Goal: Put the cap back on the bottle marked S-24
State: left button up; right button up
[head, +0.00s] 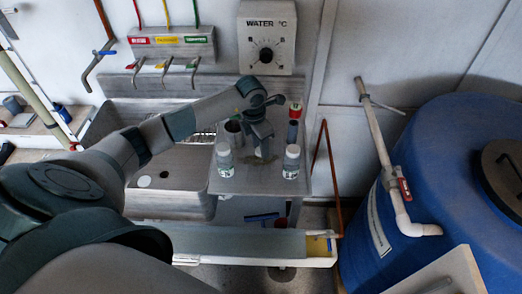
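Two small clear bottles stand upright on the steel counter (238,184): a left bottle (225,163) and a right bottle (290,167). The right one has a white top. The left one's top is pale, and I cannot tell whether it is a cap. Their markings are too small to read, so I cannot tell which is S-24. A white disc (144,181) lies at the sink's front, perhaps a loose cap. My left gripper (263,153) points down between and behind the bottles, apart from both. Its finger opening is unclear. My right gripper is out of view.
A blue tank (440,200) and pipes stand at right.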

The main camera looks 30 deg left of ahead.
pick_arm(q)
jog(key=c, duration=0.7)
jog(key=shift+r, duration=0.15)
jog(key=shift+r, duration=0.5)
notch_tip(320, 180, up, 17)
jog(key=b, duration=0.5)
jog(key=shift+f, duration=0.1)
